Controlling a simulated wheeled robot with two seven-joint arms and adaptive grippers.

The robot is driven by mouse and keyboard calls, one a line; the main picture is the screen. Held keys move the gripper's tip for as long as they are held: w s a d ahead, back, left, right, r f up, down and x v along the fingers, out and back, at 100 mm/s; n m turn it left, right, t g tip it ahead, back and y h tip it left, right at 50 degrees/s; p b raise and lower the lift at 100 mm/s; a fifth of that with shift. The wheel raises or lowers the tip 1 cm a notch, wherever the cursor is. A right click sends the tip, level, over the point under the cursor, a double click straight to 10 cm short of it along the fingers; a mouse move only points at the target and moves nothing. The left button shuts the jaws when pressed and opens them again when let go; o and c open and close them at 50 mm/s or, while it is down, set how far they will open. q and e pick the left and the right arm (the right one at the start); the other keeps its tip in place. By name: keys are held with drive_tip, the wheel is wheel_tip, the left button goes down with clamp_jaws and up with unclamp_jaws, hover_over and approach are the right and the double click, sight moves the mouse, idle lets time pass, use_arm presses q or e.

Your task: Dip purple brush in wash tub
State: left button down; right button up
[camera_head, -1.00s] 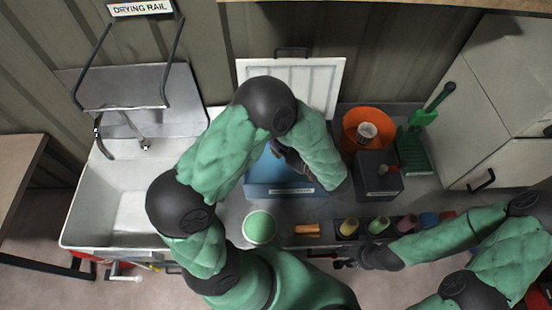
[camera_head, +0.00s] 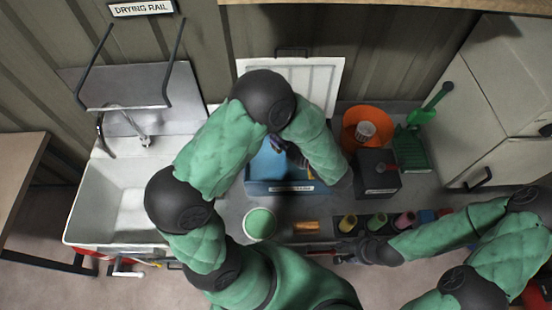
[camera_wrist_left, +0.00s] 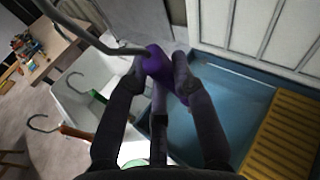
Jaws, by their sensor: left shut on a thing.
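The purple brush (camera_wrist_left: 158,68) is between the fingertips of my left gripper (camera_wrist_left: 160,75), which is shut on it. A curved grey hook runs from the brush to the upper left. The brush is tilted above the left part of a blue tub (camera_wrist_left: 225,112); whether it touches anything inside is unclear. In the head view the blue tub (camera_head: 262,188) stands on the bench, partly covered by my left arm; a bit of purple shows at the gripper. My right gripper (camera_head: 338,252) is low, near the bench front; its finger gap is too small to judge.
A yellow ribbed board (camera_wrist_left: 285,135) lies at the tub's right. A green-topped pot (camera_head: 260,224) and several coloured cups (camera_head: 348,223) line the front.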

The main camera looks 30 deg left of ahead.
use_arm(q)
drive_tip(key=shift+r, duration=0.15)
idle(0.3)
drive_tip(key=shift+r+p, duration=1.5)
drive_tip(key=shift+r, duration=0.4)
